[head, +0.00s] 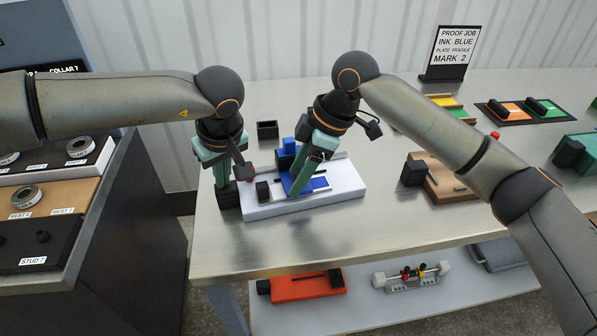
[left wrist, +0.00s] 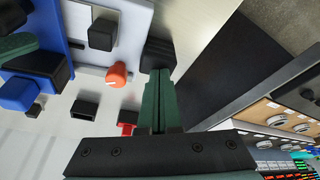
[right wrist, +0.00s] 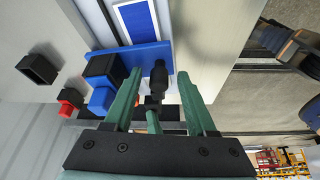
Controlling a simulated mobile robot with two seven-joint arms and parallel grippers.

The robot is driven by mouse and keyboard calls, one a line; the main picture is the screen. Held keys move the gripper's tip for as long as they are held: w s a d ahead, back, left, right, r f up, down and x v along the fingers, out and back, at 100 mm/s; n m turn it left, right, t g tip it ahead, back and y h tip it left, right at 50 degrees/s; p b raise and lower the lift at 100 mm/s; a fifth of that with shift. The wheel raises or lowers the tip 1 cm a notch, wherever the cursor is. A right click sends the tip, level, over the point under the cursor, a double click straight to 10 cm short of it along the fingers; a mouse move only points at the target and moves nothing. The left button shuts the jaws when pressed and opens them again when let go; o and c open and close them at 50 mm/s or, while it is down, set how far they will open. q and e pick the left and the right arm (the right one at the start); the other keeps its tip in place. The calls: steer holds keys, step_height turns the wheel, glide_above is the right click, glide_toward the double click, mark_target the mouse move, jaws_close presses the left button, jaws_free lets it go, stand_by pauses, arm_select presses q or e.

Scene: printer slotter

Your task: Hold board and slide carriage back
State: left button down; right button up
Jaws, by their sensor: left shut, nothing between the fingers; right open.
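The white board (head: 346,182) lies on the metal table and carries a blue carriage (head: 283,180) with a blue-and-white patch in front. My left gripper (head: 226,184) is shut and empty at the board's left end, with its tips at a black block (left wrist: 158,53); whether they press on it I cannot tell. My right gripper (head: 299,187) is open above the carriage. In the right wrist view its fingers stand on either side of a black knob (right wrist: 158,75) on the blue carriage plate (right wrist: 130,58). Contact is not clear.
An orange knob (left wrist: 117,74) sits near the board's left end. A small black open box (head: 267,130) stands behind the board. A brown fixture (head: 440,178) is to the right, and a lower shelf holds an orange-red unit (head: 306,287). The table front is clear.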

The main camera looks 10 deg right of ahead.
steer(key=shift+c, duration=0.4)
jaws_close()
stand_by(0.9)
